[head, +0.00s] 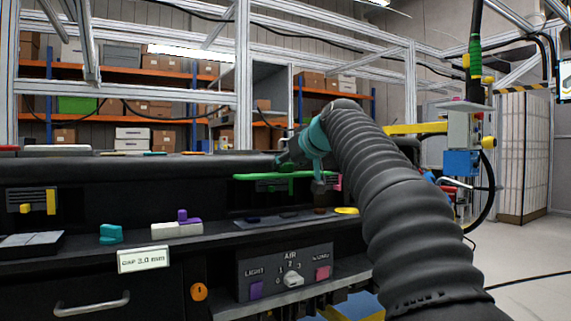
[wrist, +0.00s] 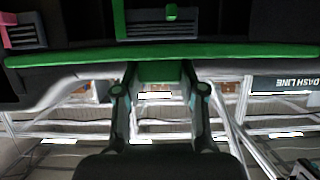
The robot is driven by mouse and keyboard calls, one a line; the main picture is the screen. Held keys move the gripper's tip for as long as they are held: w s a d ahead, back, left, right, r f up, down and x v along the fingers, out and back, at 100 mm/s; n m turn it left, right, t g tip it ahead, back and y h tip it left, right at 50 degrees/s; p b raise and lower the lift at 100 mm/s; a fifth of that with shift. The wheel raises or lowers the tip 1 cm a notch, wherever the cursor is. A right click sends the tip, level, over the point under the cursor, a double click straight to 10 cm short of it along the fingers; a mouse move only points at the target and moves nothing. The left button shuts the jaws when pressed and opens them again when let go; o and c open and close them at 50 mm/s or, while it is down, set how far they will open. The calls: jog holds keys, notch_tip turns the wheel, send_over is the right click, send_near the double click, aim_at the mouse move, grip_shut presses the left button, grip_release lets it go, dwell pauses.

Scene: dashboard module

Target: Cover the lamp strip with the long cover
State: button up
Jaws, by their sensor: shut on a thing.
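The long cover (head: 268,177) is a thin green bar held roughly level in front of the dashboard. It also spans the wrist view (wrist: 255,52) from side to side. My gripper (wrist: 160,76) is shut on a short green tab at the middle of the bar. In the head view my gripper (head: 318,178) shows only in part, behind my dark ribbed arm. The lamp strip cannot be made out in either view; the cover and my arm hide part of the dashboard front.
An air vent (wrist: 160,28) with a green knob lies just beyond the cover, and a pink part (wrist: 22,32) is at left. Another vent with a yellow slider (head: 38,201) is at far left. A ledge holds a teal block (head: 111,234) and a white-purple piece (head: 177,229). Below is a switch panel (head: 265,270).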

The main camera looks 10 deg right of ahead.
aim_at(290, 213)
jog(key=shift+s+d+r, duration=0.1)
jog(key=shift+s+d, duration=0.15)
jog(key=shift+d, duration=0.1)
jog(key=shift+f+b, duration=0.3)
notch_tip(290, 213, down, 7)
jog(key=b, duration=0.6)
jog(key=shift+a, duration=0.1)
jog(key=shift+f+b, duration=0.65)
jog(key=shift+f, duration=0.05)
dwell(1.0)
jog(key=o, duration=1.2)
jog(key=shift+o, duration=0.2)
